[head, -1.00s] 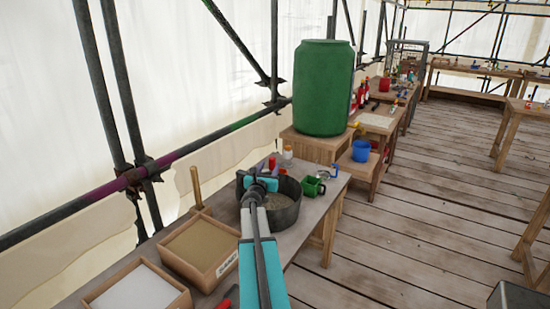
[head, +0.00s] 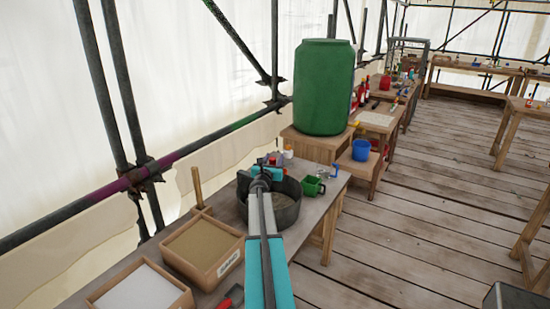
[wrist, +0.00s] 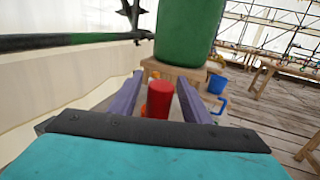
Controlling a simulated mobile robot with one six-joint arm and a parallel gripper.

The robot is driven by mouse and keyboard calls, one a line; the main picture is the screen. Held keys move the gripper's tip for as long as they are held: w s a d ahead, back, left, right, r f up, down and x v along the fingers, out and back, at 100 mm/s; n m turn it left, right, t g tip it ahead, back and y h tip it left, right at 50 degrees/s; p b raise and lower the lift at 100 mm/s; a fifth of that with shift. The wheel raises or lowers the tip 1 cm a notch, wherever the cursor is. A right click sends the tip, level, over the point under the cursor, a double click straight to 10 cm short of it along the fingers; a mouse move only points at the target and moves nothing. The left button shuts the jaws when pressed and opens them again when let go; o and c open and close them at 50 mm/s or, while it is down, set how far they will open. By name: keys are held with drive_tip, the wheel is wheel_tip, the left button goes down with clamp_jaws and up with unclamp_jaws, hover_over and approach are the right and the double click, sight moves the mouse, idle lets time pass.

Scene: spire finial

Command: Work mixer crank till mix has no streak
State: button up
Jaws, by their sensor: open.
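The mixer is a dark round tub (head: 287,216) on the near bench, with greyish mix (head: 284,207) partly visible inside. My arm crosses over the tub and hides much of it, so I cannot tell whether the mix has streaks. My gripper (wrist: 159,82) is open, its two purple fingers pointing away over the far side of the tub. A red, round-topped upright piece (wrist: 160,97) shows between the fingers in the wrist view, perhaps the crank's grip. I cannot tell whether the fingers touch it. The crank arm itself is hidden in the head view.
A sand box (head: 205,250) and a box of white material (head: 138,288) stand left of the tub. A green mug (head: 313,186) stands to its right. Behind are a large green barrel (head: 323,88) and a blue bucket (head: 361,150). Scaffold poles run along the left.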

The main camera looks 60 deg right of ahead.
drive_tip(key=shift+w+d, duration=0.25)
drive_tip(key=shift+d, duration=0.4)
clamp_jaws()
